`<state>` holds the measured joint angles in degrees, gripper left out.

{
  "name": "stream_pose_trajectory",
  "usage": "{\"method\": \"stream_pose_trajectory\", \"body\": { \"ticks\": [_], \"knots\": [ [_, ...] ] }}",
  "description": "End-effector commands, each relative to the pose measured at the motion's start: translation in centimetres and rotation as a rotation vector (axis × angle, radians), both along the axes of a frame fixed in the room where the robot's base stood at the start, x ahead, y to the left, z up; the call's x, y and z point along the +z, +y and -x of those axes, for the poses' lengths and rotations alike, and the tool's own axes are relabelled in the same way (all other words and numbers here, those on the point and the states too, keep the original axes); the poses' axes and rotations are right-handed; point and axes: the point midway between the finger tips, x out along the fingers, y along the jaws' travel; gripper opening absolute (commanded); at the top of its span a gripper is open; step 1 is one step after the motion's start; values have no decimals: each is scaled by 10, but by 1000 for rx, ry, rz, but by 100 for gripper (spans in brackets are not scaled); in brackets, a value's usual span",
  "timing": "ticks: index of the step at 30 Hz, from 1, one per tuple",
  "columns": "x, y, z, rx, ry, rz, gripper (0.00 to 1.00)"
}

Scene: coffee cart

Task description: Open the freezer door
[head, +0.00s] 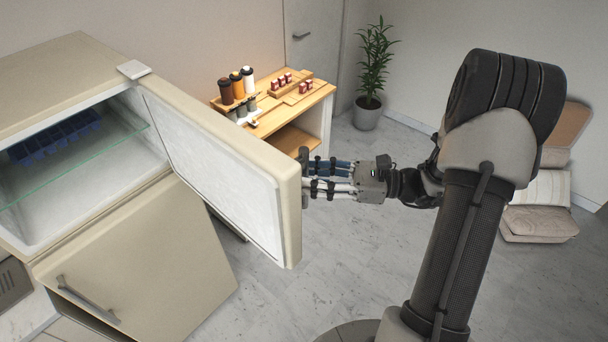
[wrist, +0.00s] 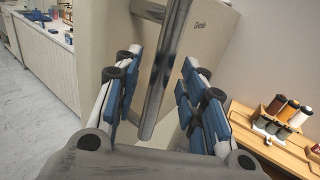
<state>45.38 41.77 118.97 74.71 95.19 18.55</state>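The beige freezer door (head: 225,165) stands wide open, its white inner side facing left in the head view. The open freezer compartment (head: 105,180) shows a glass shelf and a blue tray (head: 55,138). My gripper (head: 312,177) is at the outer side of the door near its free edge. In the wrist view, the metal door handle (wrist: 162,85) runs between the two blue-padded fingers of my gripper (wrist: 158,85). The fingers are apart, with a gap visible on each side of the bar. The handle is mostly hidden in the head view.
The lower fridge door (head: 150,262) with its own handle (head: 88,300) is below the freezer. A wooden cart (head: 325,92) with bottles and small red items stands behind the door. A potted plant (head: 368,112) and cushions (head: 540,205) are farther off. The floor between is clear.

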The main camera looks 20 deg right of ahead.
Motion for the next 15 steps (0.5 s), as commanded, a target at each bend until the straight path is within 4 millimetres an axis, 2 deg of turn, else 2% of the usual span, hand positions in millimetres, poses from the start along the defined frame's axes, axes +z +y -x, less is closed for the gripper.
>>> {"method": "stream_pose_trajectory", "body": {
  "ticks": [3, 9, 15],
  "knots": [
    [0, -26, 13, -6, -1, 0, 38],
    [0, -60, 33, -5, 0, 0, 38],
    [0, -79, 44, -2, 0, 0, 38]
  ]
}}
